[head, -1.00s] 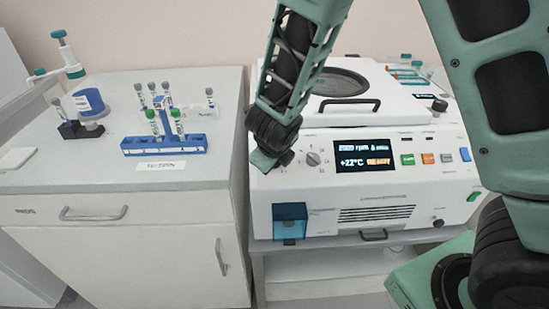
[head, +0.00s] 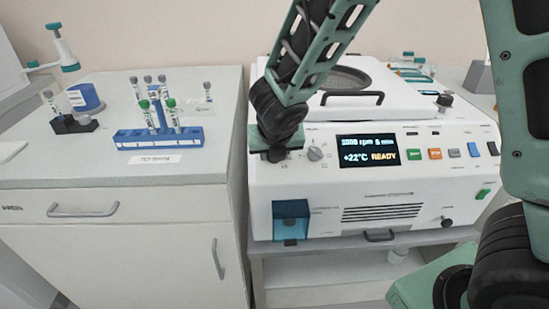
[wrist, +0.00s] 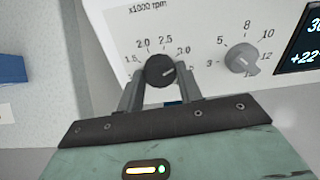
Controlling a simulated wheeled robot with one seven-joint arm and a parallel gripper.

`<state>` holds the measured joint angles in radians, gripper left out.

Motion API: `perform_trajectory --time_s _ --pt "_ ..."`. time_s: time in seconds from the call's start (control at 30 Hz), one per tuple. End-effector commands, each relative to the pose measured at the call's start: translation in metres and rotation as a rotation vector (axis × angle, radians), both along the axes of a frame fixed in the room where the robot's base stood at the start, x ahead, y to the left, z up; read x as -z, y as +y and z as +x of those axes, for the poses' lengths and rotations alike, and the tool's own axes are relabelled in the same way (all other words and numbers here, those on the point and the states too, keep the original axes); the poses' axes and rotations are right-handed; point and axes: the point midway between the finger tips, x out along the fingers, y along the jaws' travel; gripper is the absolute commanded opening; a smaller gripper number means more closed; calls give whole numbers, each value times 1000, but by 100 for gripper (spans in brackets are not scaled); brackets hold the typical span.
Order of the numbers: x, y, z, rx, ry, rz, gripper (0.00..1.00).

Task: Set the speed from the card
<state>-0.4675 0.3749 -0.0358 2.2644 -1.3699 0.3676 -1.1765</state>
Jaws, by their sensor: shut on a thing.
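My gripper (wrist: 161,84) is shut on the dark speed knob (wrist: 160,69) in the wrist view, one finger on each side. The knob's white mark points right, near 3.0 on the x1000 rpm scale. In the head view my gripper (head: 276,153) is at the left of the centrifuge's (head: 300,180) front panel and hides this knob. The display (head: 368,151) seems to read 3000 rpm, +22°C and READY. A white card (head: 155,159) lies before the blue tube rack (head: 150,139); its print is too small to read.
Several coloured buttons (head: 435,154) line the panel's right side. A blue transparent box (head: 291,213) is on the machine's lower front left. The cabinet (head: 110,230) stands left.

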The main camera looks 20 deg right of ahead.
Motion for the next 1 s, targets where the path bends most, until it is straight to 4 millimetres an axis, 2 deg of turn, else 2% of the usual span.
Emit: perform_trajectory --time_s 1.0 --pt "4 0 0 789 -171 526 13"
